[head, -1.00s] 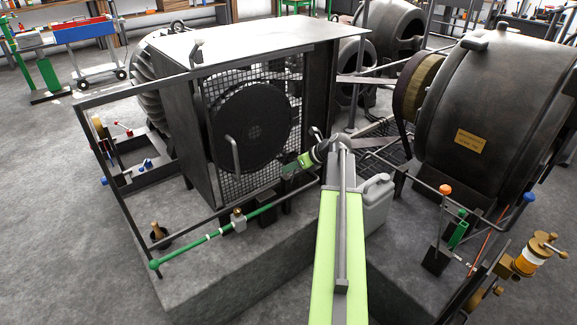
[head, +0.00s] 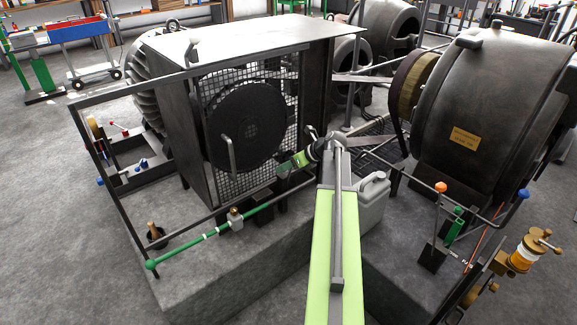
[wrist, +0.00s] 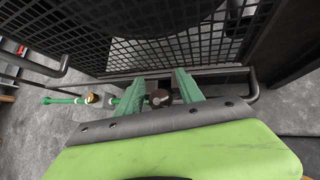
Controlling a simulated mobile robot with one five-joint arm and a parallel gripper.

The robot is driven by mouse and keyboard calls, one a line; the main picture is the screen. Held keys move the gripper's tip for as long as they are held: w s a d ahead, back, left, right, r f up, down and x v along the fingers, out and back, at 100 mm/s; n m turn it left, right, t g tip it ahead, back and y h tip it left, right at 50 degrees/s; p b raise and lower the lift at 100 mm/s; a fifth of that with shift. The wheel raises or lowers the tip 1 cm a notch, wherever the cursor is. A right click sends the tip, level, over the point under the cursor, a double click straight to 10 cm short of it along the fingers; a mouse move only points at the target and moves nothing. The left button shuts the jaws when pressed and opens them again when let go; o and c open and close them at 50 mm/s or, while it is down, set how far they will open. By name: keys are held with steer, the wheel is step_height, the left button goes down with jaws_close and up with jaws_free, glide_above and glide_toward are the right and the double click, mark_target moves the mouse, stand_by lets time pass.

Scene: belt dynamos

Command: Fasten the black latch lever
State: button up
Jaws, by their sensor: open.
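My gripper (head: 284,170) is at the lower right of the mesh guard (head: 250,178), near its bottom edge. In the wrist view its two green fingers (wrist: 160,88) are apart, below the mesh. A dark piece with a round brownish end (wrist: 160,98) shows between the fingers. It may be the black latch lever, but its shape is largely hidden and I cannot tell whether a finger touches it. In the head view my arm and gripper cover that spot, so no latch lever can be made out.
A green rod (head: 190,249) runs low along the plinth front, left of my gripper. A grey jerrycan (head: 372,200) stands close on the right. A grey bent handle (head: 229,152) sticks out in front of the mesh. Levers with coloured knobs (head: 440,187) stand farther right.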

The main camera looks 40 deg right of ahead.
steer(key=p+v, duration=1.1)
steer(key=v, duration=0.6)
steer(key=shift+s+p, duration=0.2)
steer(key=shift+p, duration=0.1)
steer(key=shift+d, duration=0.1)
